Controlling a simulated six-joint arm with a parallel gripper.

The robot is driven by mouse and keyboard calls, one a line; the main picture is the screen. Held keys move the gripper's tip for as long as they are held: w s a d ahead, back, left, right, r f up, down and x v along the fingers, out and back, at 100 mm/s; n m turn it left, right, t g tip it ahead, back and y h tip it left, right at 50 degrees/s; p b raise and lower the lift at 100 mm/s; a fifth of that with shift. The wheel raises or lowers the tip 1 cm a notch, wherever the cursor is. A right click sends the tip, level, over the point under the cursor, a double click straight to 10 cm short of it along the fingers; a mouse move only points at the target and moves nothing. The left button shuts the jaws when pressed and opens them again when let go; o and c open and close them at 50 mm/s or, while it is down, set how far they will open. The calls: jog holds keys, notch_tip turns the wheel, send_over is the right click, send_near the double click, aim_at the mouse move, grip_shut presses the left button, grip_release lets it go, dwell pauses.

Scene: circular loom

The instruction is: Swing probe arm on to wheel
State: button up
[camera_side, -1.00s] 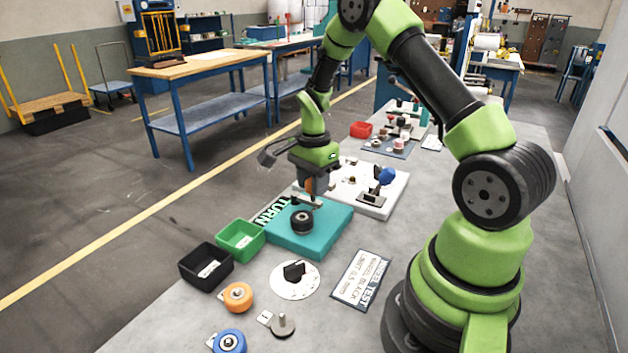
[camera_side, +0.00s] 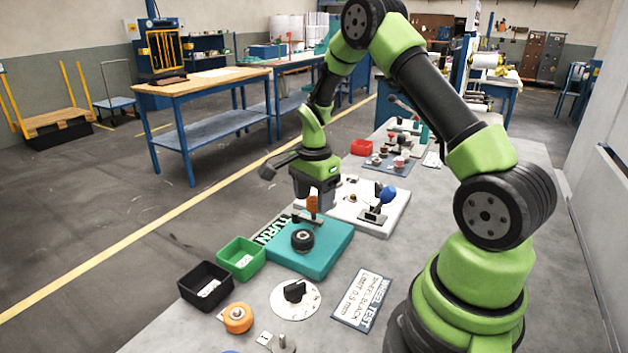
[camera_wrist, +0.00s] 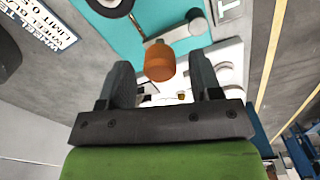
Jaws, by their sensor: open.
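The black wheel (camera_side: 302,240) sits on the teal block (camera_side: 320,262); part of it shows at the top of the wrist view (camera_wrist: 108,4). The probe arm's orange handle (camera_side: 312,204) stands upright at the block's far edge, behind the wheel. In the wrist view the orange handle (camera_wrist: 159,60) appears between my fingertips, with a gap on both sides. My gripper (camera_wrist: 160,80) is open and holds nothing. In the side view my gripper (camera_side: 316,200) is right at the handle, partly behind it. Whether the probe touches the wheel is unclear.
A white plate (camera_side: 385,228) with a blue-knobbed fixture (camera_side: 388,195) lies behind the block. Green (camera_side: 240,258) and black (camera_side: 205,286) bins stand at left. A black dial (camera_side: 295,291), an orange wheel (camera_side: 238,317) and a label card (camera_side: 361,299) lie in front.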

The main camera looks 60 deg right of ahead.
notch_tip(320, 180, up, 9)
jog(key=shift+f, duration=0.1)
dwell(1.5)
